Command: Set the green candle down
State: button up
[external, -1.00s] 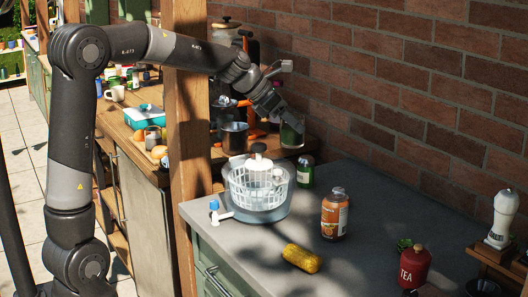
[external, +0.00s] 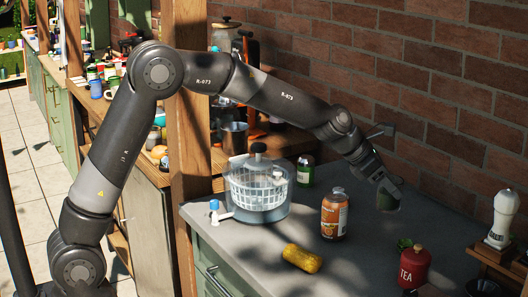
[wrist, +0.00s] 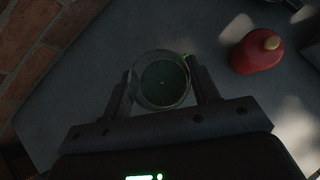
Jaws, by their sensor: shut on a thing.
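The green candle (wrist: 163,84) is a dark green candle in a clear glass jar, seen from above between my fingers in the wrist view. In the external view the candle (external: 388,198) is at the end of my arm, over the back part of the grey countertop (external: 370,245) near the brick wall. My gripper (wrist: 163,90) is shut on the jar, one finger on each side. I cannot tell whether the jar's base touches the counter or is held just above it.
A red tea canister (external: 414,266) stands to the right of the candle. The counter around the candle is mostly clear.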

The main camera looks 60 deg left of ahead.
jog(key=shift+w+a+f, duration=1.05)
jog(key=shift+a+f, duration=0.3)
jog(key=shift+f, duration=0.3)
jog(key=shift+w+a+f, duration=1)
jog(key=shift+a+f, duration=0.35)
jog(key=shift+f, duration=0.35)
jog(key=shift+w+a+f, duration=1.05)
jog(key=shift+a+f, duration=0.3)
jog(key=shift+f, duration=0.3)
jog(key=shift+f, duration=0.15)
jog(key=o, duration=1.4)
